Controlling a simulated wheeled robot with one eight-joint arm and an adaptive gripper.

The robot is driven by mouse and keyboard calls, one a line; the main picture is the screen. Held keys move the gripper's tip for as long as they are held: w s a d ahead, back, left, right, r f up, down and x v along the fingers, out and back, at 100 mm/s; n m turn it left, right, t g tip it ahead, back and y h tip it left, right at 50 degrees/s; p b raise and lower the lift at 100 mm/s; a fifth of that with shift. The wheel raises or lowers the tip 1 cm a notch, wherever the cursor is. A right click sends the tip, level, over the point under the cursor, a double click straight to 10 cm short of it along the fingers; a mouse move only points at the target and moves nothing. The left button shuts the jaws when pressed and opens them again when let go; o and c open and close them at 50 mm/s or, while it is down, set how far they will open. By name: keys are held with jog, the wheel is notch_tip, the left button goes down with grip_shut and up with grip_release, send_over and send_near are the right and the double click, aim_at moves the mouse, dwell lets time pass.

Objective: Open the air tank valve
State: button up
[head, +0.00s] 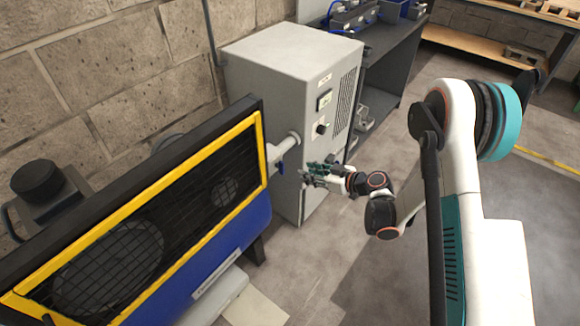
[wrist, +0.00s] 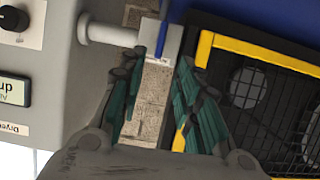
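A grey valve (head: 284,148) sits on a short pale pipe between the grey cabinet and the yellow-framed compressor guard. Its small blue lever (wrist: 162,38) shows in the wrist view, just beyond my fingertips and roughly in line with the gap between them. The pipe (wrist: 112,34) runs left from the valve to the cabinet side in that view. My gripper (head: 312,173) is beside the valve, to its right in the head view. In the wrist view its teal fingers (wrist: 152,75) are spread, with brick wall visible between them and nothing held. I see no contact with the lever.
The grey cabinet (head: 290,62) with a knob and display stands just behind my gripper. The blue compressor housing with its yellow-edged mesh guard (head: 262,150) is close on the left. A dark shelf (head: 395,60) stands farther back. Open floor lies right of my arm.

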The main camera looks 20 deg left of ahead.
aim_at(282, 174)
jog(key=x, duration=1.3)
jog(key=shift+w+a+f, duration=0.1)
jog(key=shift+a, duration=0.2)
grip_shut()
